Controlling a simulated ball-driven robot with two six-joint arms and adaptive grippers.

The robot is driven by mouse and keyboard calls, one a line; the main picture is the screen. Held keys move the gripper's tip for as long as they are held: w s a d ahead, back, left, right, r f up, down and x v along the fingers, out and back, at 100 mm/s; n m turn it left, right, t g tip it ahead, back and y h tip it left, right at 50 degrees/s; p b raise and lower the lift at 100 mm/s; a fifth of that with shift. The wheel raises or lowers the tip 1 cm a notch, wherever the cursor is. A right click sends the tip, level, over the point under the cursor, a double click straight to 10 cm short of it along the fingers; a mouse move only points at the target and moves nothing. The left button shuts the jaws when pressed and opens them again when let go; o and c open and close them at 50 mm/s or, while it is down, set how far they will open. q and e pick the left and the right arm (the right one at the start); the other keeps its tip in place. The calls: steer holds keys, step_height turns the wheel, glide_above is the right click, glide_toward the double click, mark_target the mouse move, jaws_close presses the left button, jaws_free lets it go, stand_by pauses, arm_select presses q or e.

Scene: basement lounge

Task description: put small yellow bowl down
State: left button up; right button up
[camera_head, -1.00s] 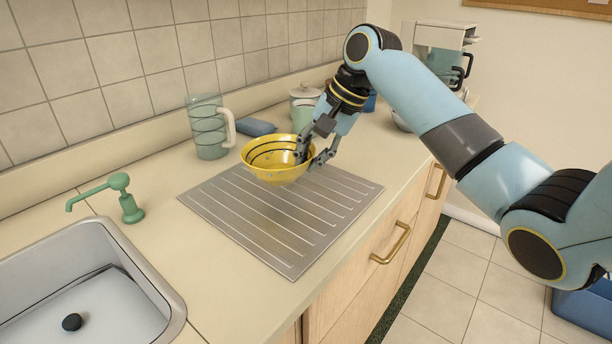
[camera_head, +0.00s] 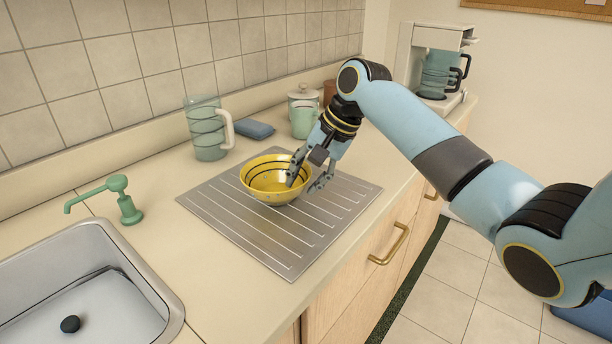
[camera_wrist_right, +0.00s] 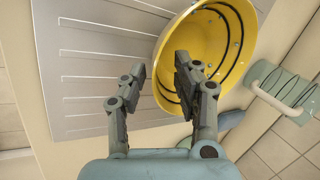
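The small yellow bowl (camera_head: 268,183), with dark rings inside, sits upright on the grey ribbed drain mat (camera_head: 240,228) on the counter. My right gripper (camera_head: 307,178) is at the bowl's right side, one finger inside the bowl and one outside. In the right wrist view, the fingers (camera_wrist_right: 158,78) stand apart, with the rim of the bowl (camera_wrist_right: 215,48) between them and gaps visible. My left gripper is in neither view.
The sink (camera_head: 150,290) and a green soap pump (camera_head: 128,207) are at left. The front of the mat is clear.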

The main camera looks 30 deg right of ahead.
steer(key=v, duration=1.2)
steer(key=shift+r, duration=0.1)
